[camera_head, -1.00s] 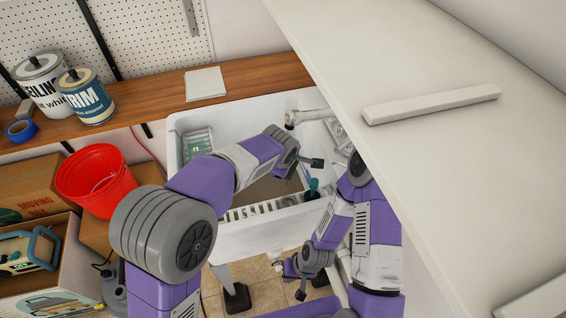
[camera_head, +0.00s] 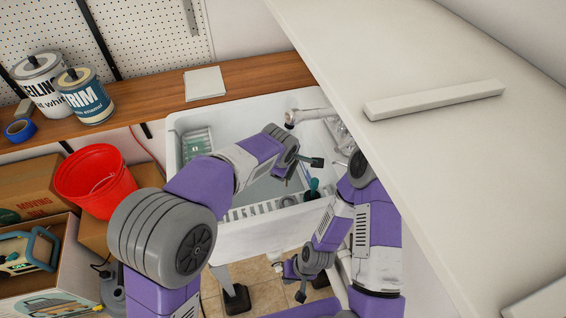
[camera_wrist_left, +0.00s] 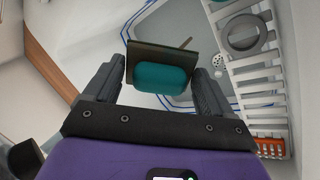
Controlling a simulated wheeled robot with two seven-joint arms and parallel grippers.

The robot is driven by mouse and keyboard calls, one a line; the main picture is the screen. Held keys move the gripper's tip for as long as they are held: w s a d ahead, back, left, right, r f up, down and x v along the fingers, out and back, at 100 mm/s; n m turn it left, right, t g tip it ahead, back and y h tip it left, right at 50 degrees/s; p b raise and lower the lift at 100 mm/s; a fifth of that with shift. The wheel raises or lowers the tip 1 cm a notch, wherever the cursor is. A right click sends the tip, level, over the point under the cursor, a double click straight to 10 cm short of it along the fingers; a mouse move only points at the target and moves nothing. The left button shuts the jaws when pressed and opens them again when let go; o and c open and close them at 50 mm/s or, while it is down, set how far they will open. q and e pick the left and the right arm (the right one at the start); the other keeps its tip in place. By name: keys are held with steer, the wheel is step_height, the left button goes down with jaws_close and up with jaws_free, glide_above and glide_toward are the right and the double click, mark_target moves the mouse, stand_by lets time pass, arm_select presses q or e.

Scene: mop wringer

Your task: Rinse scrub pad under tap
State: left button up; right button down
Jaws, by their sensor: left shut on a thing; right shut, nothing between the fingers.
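The scrub pad (camera_wrist_left: 162,76), a teal block with a flat dark plate beyond it, sits between the fingers of my left gripper (camera_wrist_left: 160,84) in the left wrist view. The gripper is shut on it. In the head view my left arm reaches over the white sink (camera_head: 240,238), and its fingers are mostly hidden by the arm. A dark green piece (camera_head: 312,162) shows beside the wrist there. The tap (camera_head: 308,116) is at the sink's back right, beyond the wrist. My right gripper (camera_head: 301,291) is shut and empty, low in front of the sink.
A white slatted rack (camera_wrist_left: 258,92) lies along one side of the sink. A teal item (camera_head: 313,187) stands near the sink's front right. A red bucket (camera_head: 95,180) and cartons are at left. A wooden shelf (camera_head: 150,100) runs behind. A large pale panel (camera_head: 440,140) fills the right.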

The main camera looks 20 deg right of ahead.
stand_by(0.3)
steer(key=shift+f, duration=0.2)
stand_by(0.5)
steer(key=shift+f+b, duration=0.2)
steer(key=shift+b, duration=0.15)
stand_by(0.3)
steer(key=shift+f, duration=0.15)
stand_by(0.5)
steer(key=shift+f+b, duration=0.1)
steer(key=shift+b, duration=0.2)
stand_by(0.3)
